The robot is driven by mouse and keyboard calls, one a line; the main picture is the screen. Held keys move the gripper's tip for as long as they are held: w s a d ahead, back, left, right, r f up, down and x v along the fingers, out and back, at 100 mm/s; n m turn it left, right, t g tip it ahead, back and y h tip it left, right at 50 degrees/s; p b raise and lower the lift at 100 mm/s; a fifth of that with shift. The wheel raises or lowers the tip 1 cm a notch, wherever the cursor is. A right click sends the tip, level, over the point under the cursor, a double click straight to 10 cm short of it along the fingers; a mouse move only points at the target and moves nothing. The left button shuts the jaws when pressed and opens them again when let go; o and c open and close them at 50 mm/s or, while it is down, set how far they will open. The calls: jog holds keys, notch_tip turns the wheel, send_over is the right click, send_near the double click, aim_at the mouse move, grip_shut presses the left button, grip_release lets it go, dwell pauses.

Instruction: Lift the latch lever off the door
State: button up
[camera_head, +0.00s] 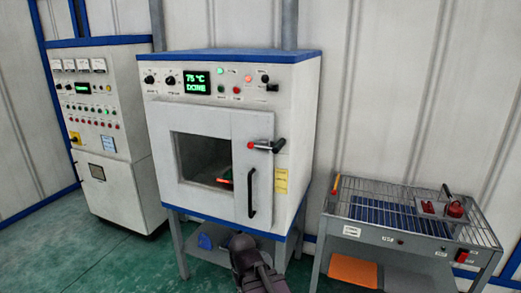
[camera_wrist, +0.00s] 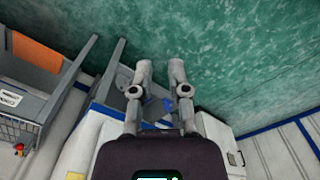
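The latch lever (camera_head: 268,146) is a dark bar with a red tip, lying roughly level across the right edge of the white oven door (camera_head: 241,130). The door looks closed and has a dark window and a black upright handle (camera_head: 252,194). My gripper (camera_wrist: 161,63) shows in the wrist view with its two grey fingers apart and nothing between them. It points down toward the green floor, away from the lever. In the head view only a dark part of my arm shows, low in front of the oven. The fingers are not visible there.
The oven's display (camera_head: 197,82) reads 75 °C DONE. A red-orange piece (camera_head: 224,181) shows inside the window. A wire-rack table (camera_head: 345,210) stands to the right, with a red item (camera_head: 455,208) on it. A control cabinet (camera_head: 125,185) stands left. Green floor lies between.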

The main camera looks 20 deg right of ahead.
jog(key=o, duration=0.3)
jog(key=shift+w+d+r, duration=0.1)
jog(key=shift+w+d, duration=0.1)
jog(key=shift+w, duration=0.1)
jog(key=shift+o, duration=1.3)
jog(key=w+d+r+t+h+p, duration=0.1)
jog(key=w+d+r+h, duration=0.1)
jog(key=w+d, duration=0.1)
jog(key=w+d+r+n+t+h+p, duration=0.1)
jog(key=w+d+h, duration=0.1)
jog(key=w, duration=0.4)
jog(key=shift+d+r, duration=0.35)
jog(key=shift+d, duration=0.1)
jog(key=n+t+h+p, duration=0.5)
jog(key=n+t+h, duration=0.3)
jog(key=n+t, duration=0.35)
send_near(249, 147)
jog(key=v, duration=0.2)
jog(key=shift+f+m, duration=0.2)
jog(key=shift+m, duration=0.15)
jog(key=x, duration=1.3)
jog(key=shift+w+d+r+p, duration=0.2)
jog(key=shift+w+d+p, duration=0.05)
jog(key=shift+p, duration=0.1)
